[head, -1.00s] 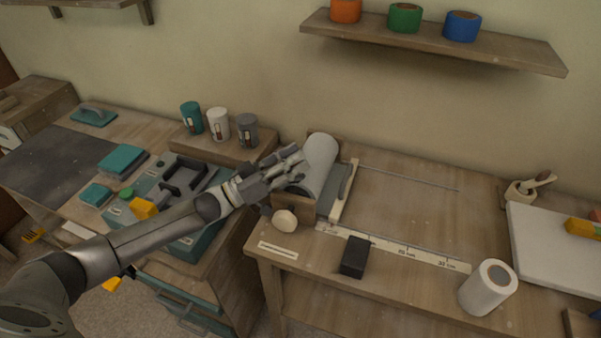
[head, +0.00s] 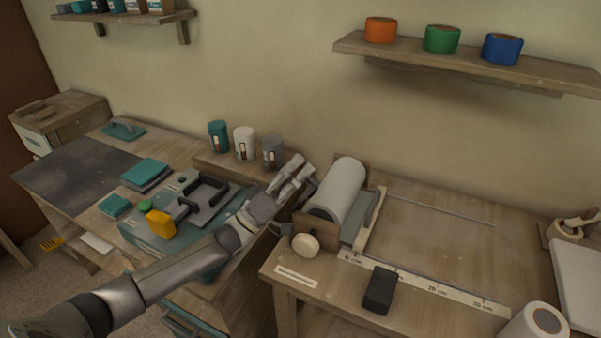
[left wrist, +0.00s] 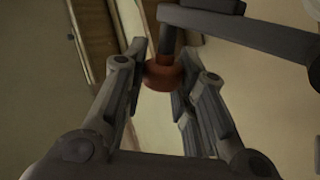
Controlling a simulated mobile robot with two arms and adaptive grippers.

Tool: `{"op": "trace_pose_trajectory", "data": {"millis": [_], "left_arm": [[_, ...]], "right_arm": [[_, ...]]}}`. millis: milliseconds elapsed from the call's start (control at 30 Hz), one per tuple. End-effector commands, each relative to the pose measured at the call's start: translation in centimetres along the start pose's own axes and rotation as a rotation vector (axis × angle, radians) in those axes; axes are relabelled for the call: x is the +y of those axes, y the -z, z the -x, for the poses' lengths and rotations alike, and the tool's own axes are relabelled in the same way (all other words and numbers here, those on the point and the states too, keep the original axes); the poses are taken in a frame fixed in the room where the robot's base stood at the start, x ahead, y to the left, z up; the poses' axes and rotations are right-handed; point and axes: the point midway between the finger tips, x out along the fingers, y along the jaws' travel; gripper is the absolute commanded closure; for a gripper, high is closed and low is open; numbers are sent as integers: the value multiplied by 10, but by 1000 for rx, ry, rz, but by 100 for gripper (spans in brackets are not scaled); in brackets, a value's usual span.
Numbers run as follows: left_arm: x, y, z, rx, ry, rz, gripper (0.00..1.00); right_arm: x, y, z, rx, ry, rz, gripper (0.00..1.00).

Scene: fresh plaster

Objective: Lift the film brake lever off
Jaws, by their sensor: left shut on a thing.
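The film dispenser, with a white film roll (head: 340,190) between wooden ends, stands at the left of the right-hand workbench. My left gripper (head: 304,172) is just left of the roll's upper part, above the gap between the benches. In the left wrist view its fingers are closed around a red-brown knob (left wrist: 163,74) on a dark stem, which I take for the brake lever. I cannot tell in the head view whether the lever still touches the dispenser. My right gripper is not in view.
Several cans, including a grey one (head: 272,153), stand behind. A black block (head: 379,290) lies in front. The bench right of the dispenser is mostly clear.

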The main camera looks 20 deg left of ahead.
Motion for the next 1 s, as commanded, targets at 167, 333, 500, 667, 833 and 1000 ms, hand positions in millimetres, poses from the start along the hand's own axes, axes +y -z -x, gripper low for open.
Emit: {"op": "trace_pose_trajectory", "data": {"millis": [167, 333, 500, 667, 833, 1000], "left_arm": [[-2, 0, 1, 0, 7, 0, 100], [-2, 0, 2, -1, 7, 0, 100], [-2, 0, 2, -1, 6, 1, 53], [-1, 0, 1, -1, 4, 1, 53], [-1, -1, 2, -1, 3, 2, 53], [-2, -1, 19, -3, 6, 1, 53]], "right_arm": [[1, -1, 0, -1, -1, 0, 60], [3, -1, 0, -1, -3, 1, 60], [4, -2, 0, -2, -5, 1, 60], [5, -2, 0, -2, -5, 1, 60], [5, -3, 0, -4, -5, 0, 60], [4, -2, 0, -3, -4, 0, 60]]}}
